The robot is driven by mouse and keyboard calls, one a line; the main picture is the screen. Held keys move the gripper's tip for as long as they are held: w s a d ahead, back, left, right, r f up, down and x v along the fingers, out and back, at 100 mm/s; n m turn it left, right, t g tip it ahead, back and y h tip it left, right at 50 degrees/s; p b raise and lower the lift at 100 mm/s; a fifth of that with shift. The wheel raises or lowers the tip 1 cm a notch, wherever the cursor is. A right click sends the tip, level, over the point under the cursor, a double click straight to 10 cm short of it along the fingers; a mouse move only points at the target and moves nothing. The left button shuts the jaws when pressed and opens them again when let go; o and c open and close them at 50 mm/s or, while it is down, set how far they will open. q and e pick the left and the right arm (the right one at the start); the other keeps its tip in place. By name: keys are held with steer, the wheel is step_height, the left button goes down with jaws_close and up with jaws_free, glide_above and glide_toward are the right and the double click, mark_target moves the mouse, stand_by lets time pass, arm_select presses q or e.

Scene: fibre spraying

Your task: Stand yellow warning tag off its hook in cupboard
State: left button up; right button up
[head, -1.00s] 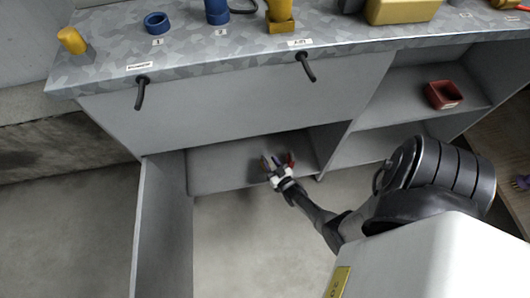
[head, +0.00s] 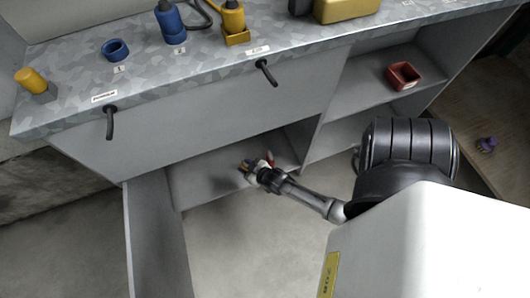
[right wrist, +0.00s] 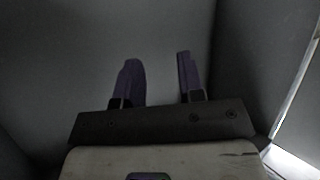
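The grey cupboard (head: 195,185) under the bench has its door (head: 155,235) swung open. My right gripper (head: 254,165) reaches into its low compartment. In the right wrist view its two purple fingers (right wrist: 160,80) are apart, with nothing between them but grey panel. Small yellow and red patches show at the gripper in the head view; I cannot tell whether they belong to it. I cannot make out the yellow warning tag in either view. Two black hooks, a left one (head: 109,122) and a right one (head: 266,72), stick out from the bench front and look bare. My left gripper is not in view.
The bench top (head: 60,105) holds a yellow cylinder (head: 31,80), a blue ring (head: 115,50), a blue bottle (head: 170,22), a yellow bottle (head: 232,20) and a yellow box (head: 345,8). A red bin (head: 402,76) sits on the right shelf. A small purple thing (head: 487,144) is on the wooden surface.

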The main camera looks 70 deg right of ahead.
steer(key=s+a+r+n+g+y, duration=0.2)
steer(key=s+a+r+g, duration=0.2)
steer(key=s+a+r, duration=0.2)
steer(key=s+a+r+n+g+y, duration=0.2)
steer(key=s+a+r+g, duration=0.2)
steer(key=s+a+r, duration=0.3)
steer(key=a+r, duration=0.3)
steer(key=r, duration=0.2)
steer(key=shift+a+n+y, duration=0.3)
steer(key=shift+a, duration=0.05)
